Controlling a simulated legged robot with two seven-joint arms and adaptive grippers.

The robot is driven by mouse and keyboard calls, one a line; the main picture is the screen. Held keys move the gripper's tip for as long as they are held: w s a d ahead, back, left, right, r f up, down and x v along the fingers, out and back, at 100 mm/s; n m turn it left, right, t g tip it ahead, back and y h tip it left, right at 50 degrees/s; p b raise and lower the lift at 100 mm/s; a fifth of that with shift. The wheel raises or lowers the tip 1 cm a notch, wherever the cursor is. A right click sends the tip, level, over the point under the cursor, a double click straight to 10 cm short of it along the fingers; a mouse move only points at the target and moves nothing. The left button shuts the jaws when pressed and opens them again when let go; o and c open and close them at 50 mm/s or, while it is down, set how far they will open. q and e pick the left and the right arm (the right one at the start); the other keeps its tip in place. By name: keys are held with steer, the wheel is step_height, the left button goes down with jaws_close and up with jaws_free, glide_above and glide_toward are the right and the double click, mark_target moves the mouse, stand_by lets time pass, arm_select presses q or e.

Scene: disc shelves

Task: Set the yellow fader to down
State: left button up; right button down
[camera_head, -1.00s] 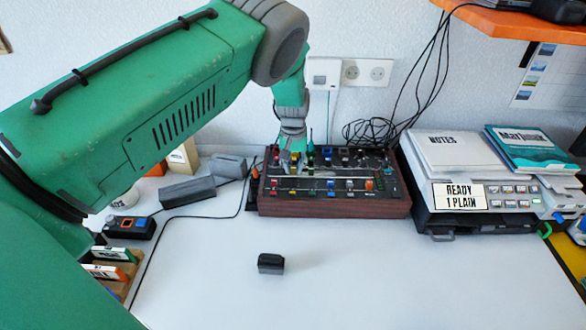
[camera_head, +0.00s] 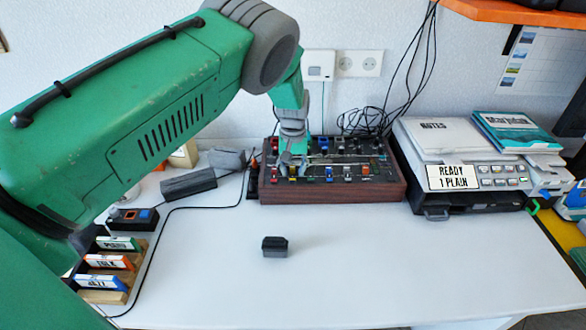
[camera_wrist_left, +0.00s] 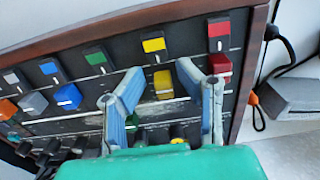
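The fader board (camera_head: 330,190), a dark panel in a wooden case, stands at the back of the desk. In the left wrist view, the yellow fader cap (camera_wrist_left: 163,84) lies between the spread fingers of my left gripper (camera_wrist_left: 160,74). The yellow label (camera_wrist_left: 153,45) is beyond the cap, toward the wooden edge. In the head view, my left gripper (camera_head: 291,164) is over the board's left front part. My right gripper is not in view.
The blue cap (camera_wrist_left: 68,97) sits farther left in the wrist view. The printer (camera_head: 480,190) stands right of the board. Grey blocks (camera_head: 188,184) lie to its left. A small black block (camera_head: 275,246) lies in front, with clear desk around it.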

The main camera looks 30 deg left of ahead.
mark_target(293, 168)
arm_select(q)
steer(key=shift+a+r, duration=0.1)
steer(key=shift+a, duration=0.05)
steer(key=shift+w, duration=0.1)
steer(key=shift+r, duration=0.35)
step_height(293, 168, up, 11)
